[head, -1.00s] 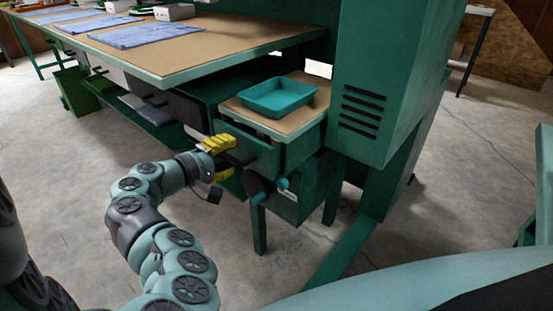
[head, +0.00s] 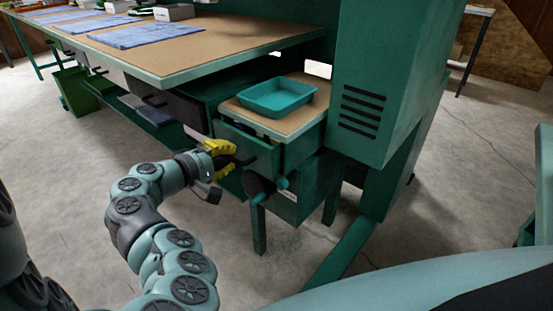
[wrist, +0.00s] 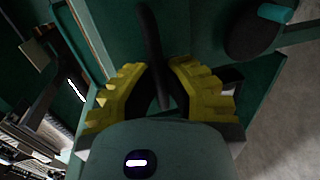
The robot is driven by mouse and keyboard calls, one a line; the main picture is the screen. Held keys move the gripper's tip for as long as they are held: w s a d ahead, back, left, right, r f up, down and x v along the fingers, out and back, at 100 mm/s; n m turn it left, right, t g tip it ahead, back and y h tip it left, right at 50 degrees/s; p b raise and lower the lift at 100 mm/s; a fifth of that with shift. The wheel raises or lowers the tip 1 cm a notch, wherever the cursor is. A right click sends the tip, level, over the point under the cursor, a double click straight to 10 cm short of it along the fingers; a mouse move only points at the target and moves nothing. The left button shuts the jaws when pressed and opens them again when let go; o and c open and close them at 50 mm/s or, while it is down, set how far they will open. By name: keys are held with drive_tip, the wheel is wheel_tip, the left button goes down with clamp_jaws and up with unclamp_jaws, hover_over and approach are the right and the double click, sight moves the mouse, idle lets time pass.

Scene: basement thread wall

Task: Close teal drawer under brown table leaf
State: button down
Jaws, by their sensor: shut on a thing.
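The teal drawer (head: 236,138) sits under the small brown table leaf (head: 307,119). Its front stands out a little from the leaf's edge, with a dark gap along its top. A dark bar handle (wrist: 152,45) is on the drawer front. My gripper (head: 229,158) has yellow ridged fingers and is at the drawer front. In the wrist view, my gripper (wrist: 150,88) is shut on the handle, which runs between the fingers. The fingers hide part of the handle.
A teal tray (head: 277,97) rests on the leaf. A dark round hand wheel with a teal knob (head: 282,184) is just below right of the gripper. A green cabinet with vents (head: 385,80) stands at right. The long workbench (head: 230,45) is at left. Concrete floor in front is open.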

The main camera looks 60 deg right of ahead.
sight(238, 148)
drive_tip(key=shift+r+p+x, duration=0.15)
drive_tip(key=shift+r+x, duration=0.05)
drive_tip(key=shift+x, duration=0.75)
drive_tip(key=shift+r+p+x, duration=0.15)
drive_tip(key=shift+r+x, duration=0.05)
drive_tip(key=shift+x, duration=0.75)
drive_tip(key=c, duration=1)
unclamp_jaws()
drive_tip(key=v, duration=1.2)
drive_tip(key=shift+w+r, duration=0.1)
